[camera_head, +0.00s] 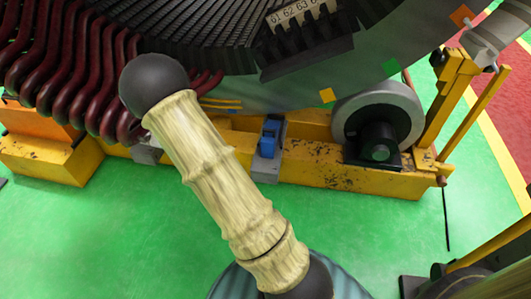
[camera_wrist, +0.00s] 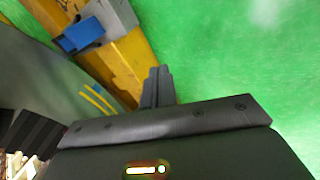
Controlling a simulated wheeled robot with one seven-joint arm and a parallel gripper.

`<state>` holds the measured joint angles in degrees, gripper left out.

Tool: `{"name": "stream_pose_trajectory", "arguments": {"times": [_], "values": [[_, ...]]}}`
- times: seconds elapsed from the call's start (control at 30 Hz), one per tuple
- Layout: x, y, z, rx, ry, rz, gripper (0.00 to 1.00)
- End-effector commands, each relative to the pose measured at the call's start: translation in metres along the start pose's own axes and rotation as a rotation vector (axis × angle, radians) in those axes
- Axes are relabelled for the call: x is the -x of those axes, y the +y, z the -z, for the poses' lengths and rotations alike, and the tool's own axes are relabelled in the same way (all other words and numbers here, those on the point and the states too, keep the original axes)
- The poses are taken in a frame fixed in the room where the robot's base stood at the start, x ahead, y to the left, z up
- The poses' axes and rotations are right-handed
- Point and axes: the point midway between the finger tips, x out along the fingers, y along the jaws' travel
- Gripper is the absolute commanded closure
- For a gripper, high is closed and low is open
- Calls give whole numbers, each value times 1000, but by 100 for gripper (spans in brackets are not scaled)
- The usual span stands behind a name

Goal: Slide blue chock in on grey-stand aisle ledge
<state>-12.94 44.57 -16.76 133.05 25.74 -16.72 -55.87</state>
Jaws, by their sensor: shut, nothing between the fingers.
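The blue chock (camera_head: 268,140) sits on the grey stand (camera_head: 266,168) at the yellow base beam, below the large round machine. In the wrist view the blue chock (camera_wrist: 82,35) shows at the upper left, lying against the grey stand (camera_wrist: 115,17). My gripper (camera_wrist: 156,72) is shut and empty, its fingers pointing up the picture over the edge of the beam and the green floor. It is to the right of and below the chock there, apart from it. The gripper does not show in the head view, where my sleeved arm crosses the middle.
The yellow beam (camera_head: 335,175) carries a grey roller (camera_head: 378,112) to the right of the stand. Dark red coils (camera_head: 60,75) hang at the left above a yellow block (camera_head: 50,160). A yellow post (camera_head: 447,95) stands at the right. The green floor (camera_head: 370,235) in front is clear.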

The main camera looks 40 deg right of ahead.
Motion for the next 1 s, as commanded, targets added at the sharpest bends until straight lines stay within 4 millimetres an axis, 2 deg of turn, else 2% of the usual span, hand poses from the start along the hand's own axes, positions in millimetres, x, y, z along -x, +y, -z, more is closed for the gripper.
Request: {"name": "stream_pose_trajectory", "arguments": {"times": [0.03, 0.3, 0.5, 0.6, 0.7, 0.8, 1.0], "values": [[28, 4, 6, -61, 24, 40, 100], [141, 0, 9, -319, 67, 235, 100], [223, -2, -7, -464, 49, 321, 100], [257, -2, -21, -524, 28, 338, 100], [279, -2, -33, -568, 6, 341, 100], [289, -3, -41, -594, -8, 338, 100], [290, -4, -43, -603, -16, 338, 100]]}}
